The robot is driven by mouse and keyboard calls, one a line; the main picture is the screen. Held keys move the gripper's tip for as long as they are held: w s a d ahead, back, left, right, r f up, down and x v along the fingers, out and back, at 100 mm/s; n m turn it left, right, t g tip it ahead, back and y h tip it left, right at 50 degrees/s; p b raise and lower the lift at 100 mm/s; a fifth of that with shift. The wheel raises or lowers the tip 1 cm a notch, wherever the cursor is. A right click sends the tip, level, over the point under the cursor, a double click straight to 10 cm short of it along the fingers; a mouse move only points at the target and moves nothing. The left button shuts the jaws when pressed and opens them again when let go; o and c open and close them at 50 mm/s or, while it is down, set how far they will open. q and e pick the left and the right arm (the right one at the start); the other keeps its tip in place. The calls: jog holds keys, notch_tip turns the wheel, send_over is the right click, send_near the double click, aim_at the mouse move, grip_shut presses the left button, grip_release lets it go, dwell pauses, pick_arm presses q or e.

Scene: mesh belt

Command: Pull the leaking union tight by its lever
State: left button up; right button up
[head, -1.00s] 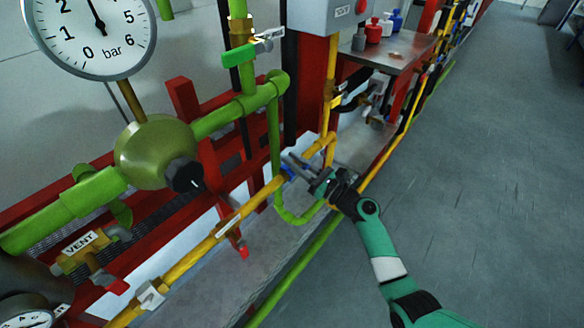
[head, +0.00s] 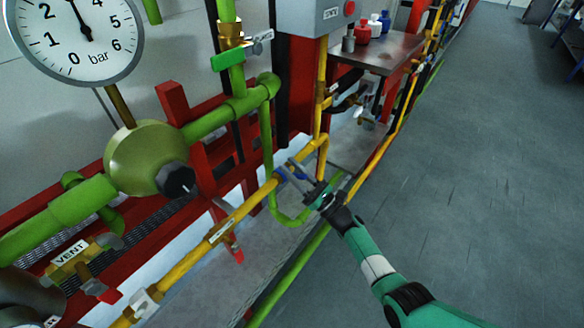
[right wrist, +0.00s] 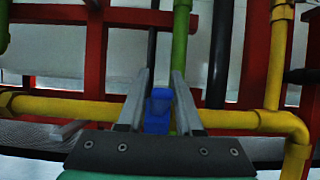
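A blue part (head: 299,174), seemingly the lever, sits at the yellow pipe (head: 233,216) in the head view. It also shows in the right wrist view (right wrist: 158,112) in front of the yellow pipe (right wrist: 62,107). My right gripper (head: 285,167) reaches in from the lower right, its fingers pointing at the pipe. In the right wrist view its two fingers (right wrist: 160,78) stand apart, one on each side of the blue part, with narrow gaps. The union's body and any leak cannot be made out. My left gripper is not in view.
A green pipe (head: 267,150) runs down close beside the blue part, and red frame posts (head: 200,140) stand behind. A pressure gauge (head: 78,35) and a round olive regulator (head: 145,158) are at left. A shelf with bottles (head: 375,50) is beyond. The floor at right is clear.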

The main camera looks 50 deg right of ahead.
jog(key=shift+o, duration=1)
